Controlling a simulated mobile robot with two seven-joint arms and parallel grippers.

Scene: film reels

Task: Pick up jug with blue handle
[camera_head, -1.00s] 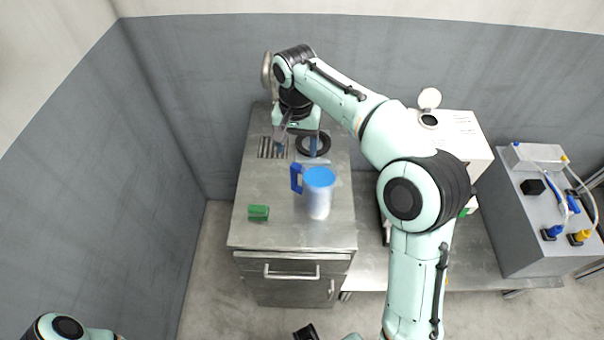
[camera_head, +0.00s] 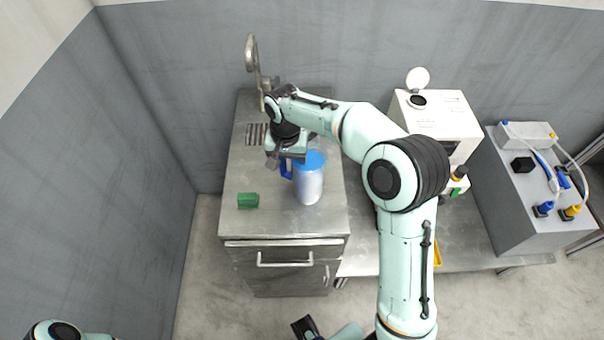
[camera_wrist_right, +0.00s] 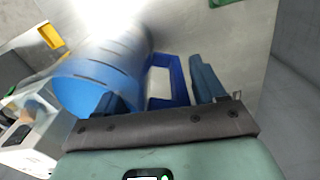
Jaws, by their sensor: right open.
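The jug (camera_head: 309,188) stands upright on the steel counter, with a translucent body, a blue lid and a blue handle (camera_head: 286,170) on its left. My right gripper (camera_head: 280,162) is at the handle and partly covers it from above. In the right wrist view, the open right gripper (camera_wrist_right: 158,92) has one finger on each side of the blue handle (camera_wrist_right: 176,80). The jug's blue lid (camera_wrist_right: 85,88) fills the left of that view, close to one finger. I cannot tell whether the fingers touch the handle.
A green block (camera_head: 248,201) lies on the steel counter (camera_head: 270,222) left of the jug. A slotted drain and tap (camera_head: 252,55) are behind. A white machine (camera_head: 440,118) and a grey box with blue and yellow connectors (camera_head: 525,210) stand right. Grey walls close off the left and back.

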